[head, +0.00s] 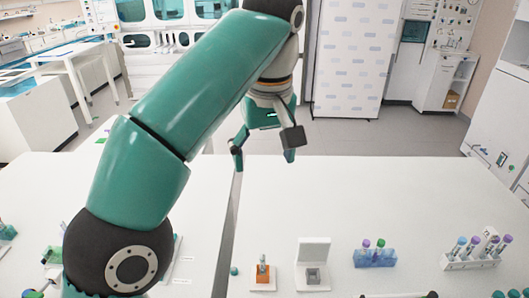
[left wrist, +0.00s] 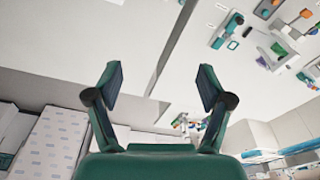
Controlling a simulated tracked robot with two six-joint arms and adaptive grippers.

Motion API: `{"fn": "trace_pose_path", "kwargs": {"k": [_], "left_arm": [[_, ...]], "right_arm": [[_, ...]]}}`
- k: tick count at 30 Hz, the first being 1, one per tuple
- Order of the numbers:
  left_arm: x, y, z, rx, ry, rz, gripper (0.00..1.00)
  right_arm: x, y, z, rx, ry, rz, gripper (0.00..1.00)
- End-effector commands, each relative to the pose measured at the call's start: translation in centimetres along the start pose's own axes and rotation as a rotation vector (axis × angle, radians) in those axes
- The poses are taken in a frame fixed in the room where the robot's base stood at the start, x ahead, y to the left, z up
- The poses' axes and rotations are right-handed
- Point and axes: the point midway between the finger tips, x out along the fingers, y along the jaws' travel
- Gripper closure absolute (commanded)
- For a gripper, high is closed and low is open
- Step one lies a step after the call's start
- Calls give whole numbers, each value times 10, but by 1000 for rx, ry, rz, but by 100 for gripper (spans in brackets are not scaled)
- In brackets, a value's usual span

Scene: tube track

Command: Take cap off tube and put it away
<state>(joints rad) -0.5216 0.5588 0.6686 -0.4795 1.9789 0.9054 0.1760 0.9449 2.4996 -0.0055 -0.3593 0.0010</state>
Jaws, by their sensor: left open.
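My left gripper (head: 264,150) is open and empty, raised above the far part of the white tables. Its two spread fingers also show in the left wrist view (left wrist: 160,82), with nothing between them. A small tube (head: 263,260) stands upright in an orange holder (head: 262,274) near the front edge; I cannot tell whether it is capped. A blue rack (head: 375,259) holds tubes with a purple cap (head: 366,243) and a green cap (head: 381,243). A white rack (head: 470,262) at the right holds several capped tubes. My right gripper is not in view.
A white open box (head: 313,266) stands between the orange holder and the blue rack. Small round teal pieces (head: 498,294) lie near the front edge. A narrow dark seam (head: 230,225) divides the white tables (head: 340,195). The table's far middle is clear. My left arm hides much of the left side.

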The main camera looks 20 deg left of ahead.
Motion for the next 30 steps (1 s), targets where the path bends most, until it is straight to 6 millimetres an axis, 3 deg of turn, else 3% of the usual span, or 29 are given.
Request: {"fn": "trace_pose_path", "kwargs": {"k": [1, 5, 11, 15, 17, 19, 21, 24, 27, 30], "left_arm": [[-2, 0, 0, 0, 0, 0, 28], [-4, 0, 1, 0, -1, 0, 50], [-4, 3, -1, 74, 8, 13, 50], [9, 20, -1, 301, 19, 38, 50], [30, 25, 0, 434, 12, 45, 50], [72, 21, -1, 576, -10, 51, 50], [116, 8, -3, 672, -41, 58, 50], [168, -16, -6, 717, -89, 63, 50], [198, -40, -8, 681, -130, 54, 50], [211, -56, -14, 644, -143, 49, 50]], "right_arm": [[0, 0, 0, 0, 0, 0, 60], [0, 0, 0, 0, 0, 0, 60], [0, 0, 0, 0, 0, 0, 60], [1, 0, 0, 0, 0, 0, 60], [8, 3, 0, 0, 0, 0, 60], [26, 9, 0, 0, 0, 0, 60], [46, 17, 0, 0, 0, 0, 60], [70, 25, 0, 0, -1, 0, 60], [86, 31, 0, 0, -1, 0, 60], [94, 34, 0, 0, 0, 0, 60]]}}
